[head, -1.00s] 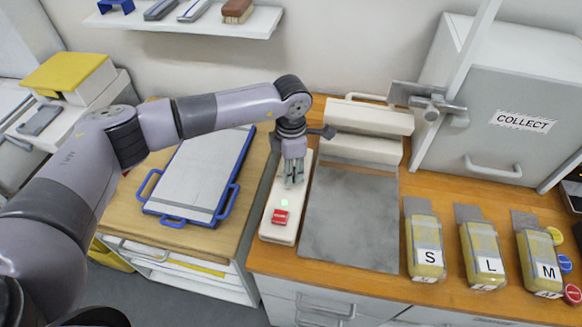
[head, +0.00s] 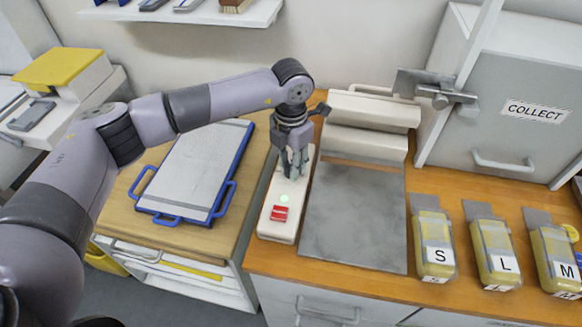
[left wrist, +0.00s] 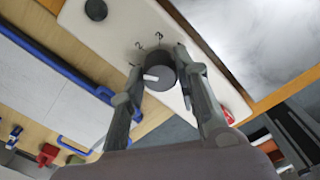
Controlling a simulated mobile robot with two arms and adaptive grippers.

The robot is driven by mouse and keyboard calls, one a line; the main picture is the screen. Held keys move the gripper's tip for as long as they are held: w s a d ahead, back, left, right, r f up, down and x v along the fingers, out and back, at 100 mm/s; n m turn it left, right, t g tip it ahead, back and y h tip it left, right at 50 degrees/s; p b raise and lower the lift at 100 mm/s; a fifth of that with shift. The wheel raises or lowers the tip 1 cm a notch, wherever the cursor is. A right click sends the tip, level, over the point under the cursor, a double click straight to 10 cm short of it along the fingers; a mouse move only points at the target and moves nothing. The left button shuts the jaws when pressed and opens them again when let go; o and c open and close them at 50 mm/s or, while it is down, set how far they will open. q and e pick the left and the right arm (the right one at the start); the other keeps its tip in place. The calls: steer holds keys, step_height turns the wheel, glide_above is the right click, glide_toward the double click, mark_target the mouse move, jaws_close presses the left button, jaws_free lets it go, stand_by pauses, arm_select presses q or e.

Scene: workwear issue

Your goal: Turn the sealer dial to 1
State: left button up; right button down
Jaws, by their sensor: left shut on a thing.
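The sealer is a long white control box (head: 272,228) with a red switch (head: 280,213) and a lit green lamp (head: 284,198), beside a grey plate (head: 352,220). In the left wrist view its dark round dial (left wrist: 160,72) has a white pointer mark aimed left. The numbers 2 and 3 show beyond the dial, with a partly unclear mark to their left. My left gripper (head: 293,172) is over the box; in the left wrist view its fingers (left wrist: 161,78) are shut on the dial, one on each side. In the head view the fingers hide the dial.
A blue-framed board (head: 195,170) lies on the wooden surface to the left. Yellow packs marked S (head: 437,256), L (head: 503,264) and M (head: 562,270) lie at right. A grey COLLECT cabinet (head: 500,110) stands behind. A black round knob (left wrist: 96,9) is on the white box.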

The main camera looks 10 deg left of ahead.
arm_select(q)
steer(key=shift+n+b, duration=0.8)
steer(key=shift+n, duration=0.5)
steer(key=o, duration=1.2)
step_height(320, 180, up, 12)
